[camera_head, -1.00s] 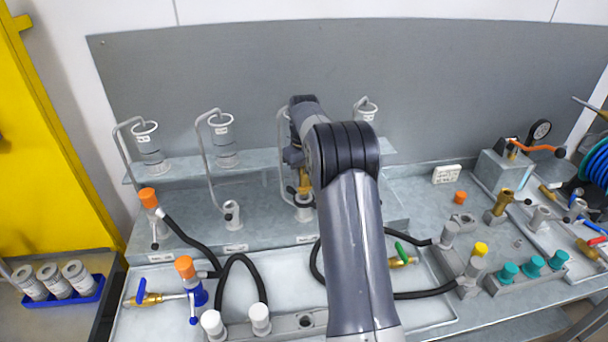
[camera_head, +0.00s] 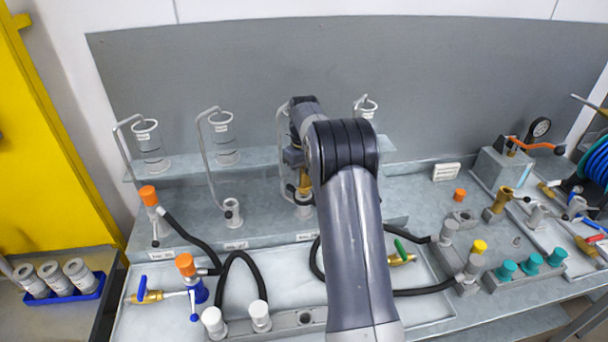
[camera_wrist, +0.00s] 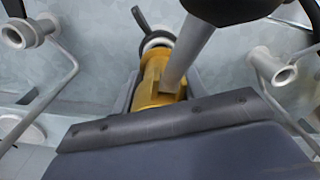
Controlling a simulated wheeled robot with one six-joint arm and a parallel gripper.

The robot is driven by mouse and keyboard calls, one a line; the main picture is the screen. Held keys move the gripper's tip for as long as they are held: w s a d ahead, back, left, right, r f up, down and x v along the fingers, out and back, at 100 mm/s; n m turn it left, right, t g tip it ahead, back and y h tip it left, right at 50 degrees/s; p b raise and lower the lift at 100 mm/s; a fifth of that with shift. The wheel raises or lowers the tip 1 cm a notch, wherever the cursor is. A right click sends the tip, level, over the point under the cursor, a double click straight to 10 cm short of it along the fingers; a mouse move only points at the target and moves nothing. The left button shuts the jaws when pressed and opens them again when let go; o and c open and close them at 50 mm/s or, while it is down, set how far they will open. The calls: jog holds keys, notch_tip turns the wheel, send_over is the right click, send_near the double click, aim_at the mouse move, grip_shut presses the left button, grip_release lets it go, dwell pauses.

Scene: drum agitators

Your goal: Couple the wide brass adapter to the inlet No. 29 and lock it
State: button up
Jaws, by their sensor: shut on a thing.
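The wide brass adapter (camera_head: 305,183) stands upright over a grey inlet (camera_head: 303,211) on the third station from the left. My gripper (camera_head: 299,164) is shut on the adapter from above and behind, partly hidden by my arm. In the wrist view the brass adapter (camera_wrist: 152,82) lies in front of the dark gripper pad, its far end at the pale ring of the inlet (camera_wrist: 158,42). The two look in line and touching, but I cannot tell how deeply they are seated. A black lever (camera_wrist: 140,18) stands out beside the ring. The inlet's number is not readable.
A bent grey pipe (camera_head: 281,140) rises close beside my gripper. Neighbouring inlets stand at left (camera_head: 232,212) and in the wrist view at right (camera_wrist: 284,75). Black hoses (camera_head: 245,260) loop over the front tray. Brass fittings and teal caps (camera_head: 532,260) fill the right side.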

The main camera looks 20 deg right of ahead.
jog(key=shift+f+b, duration=0.6)
jog(key=shift+f, duration=0.55)
jog(key=shift+f, duration=0.35)
dwell(0.4)
jog(key=o, duration=1.2)
jog(key=shift+o, duration=0.2)
notch_tip(320, 180, up, 4)
jog(key=shift+f+p, duration=0.15)
jog(key=shift+p, duration=1.05)
notch_tip(320, 180, up, 13)
jog(key=shift+r, duration=0.2)
